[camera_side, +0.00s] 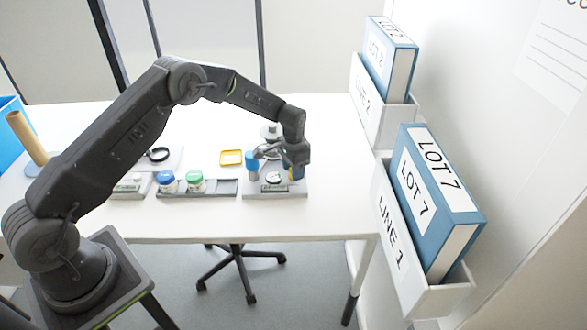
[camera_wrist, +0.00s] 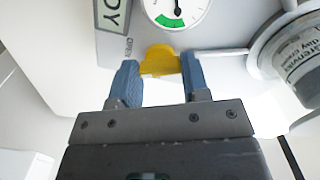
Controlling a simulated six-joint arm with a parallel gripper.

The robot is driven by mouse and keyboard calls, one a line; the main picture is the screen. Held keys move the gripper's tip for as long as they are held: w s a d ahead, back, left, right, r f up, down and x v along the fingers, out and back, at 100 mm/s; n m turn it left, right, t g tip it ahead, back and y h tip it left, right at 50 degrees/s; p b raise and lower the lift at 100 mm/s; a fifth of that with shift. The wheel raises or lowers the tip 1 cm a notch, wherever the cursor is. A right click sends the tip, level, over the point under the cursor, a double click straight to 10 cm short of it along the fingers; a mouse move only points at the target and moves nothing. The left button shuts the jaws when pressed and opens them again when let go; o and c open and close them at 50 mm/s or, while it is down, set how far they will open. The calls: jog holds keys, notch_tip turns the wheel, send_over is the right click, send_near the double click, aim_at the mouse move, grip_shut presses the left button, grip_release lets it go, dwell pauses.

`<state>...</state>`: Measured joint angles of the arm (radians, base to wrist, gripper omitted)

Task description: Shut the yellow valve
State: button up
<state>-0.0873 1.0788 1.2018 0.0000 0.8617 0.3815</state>
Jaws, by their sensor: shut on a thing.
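The yellow valve (camera_wrist: 159,60) has a rounded yellow handle and shows in the wrist view just below a round gauge. My gripper (camera_wrist: 158,82) has its two blue fingers on either side of the yellow handle and is shut on it. A small label reading OPEN is printed on the grey panel beside the handle. In the side view my gripper (camera_side: 296,172) is over the right part of the grey filling station (camera_side: 290,194) and hides the valve there.
The gauge (camera_wrist: 176,10) has its needle near upright above a green band. A jar with a printed label (camera_wrist: 303,70) is at the right. Jars with blue (camera_side: 166,177) and green (camera_side: 195,177) lids stand left of the station, near a yellow-rimmed square tray (camera_side: 231,151). Binders stand at the right wall.

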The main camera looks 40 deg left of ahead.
jog(key=n, duration=0.6)
jog(key=shift+n, duration=0.3)
jog(key=n, duration=0.5)
jog(key=shift+n, duration=0.3)
jog(key=o, duration=0.9)
jog(key=shift+r, duration=6.95)
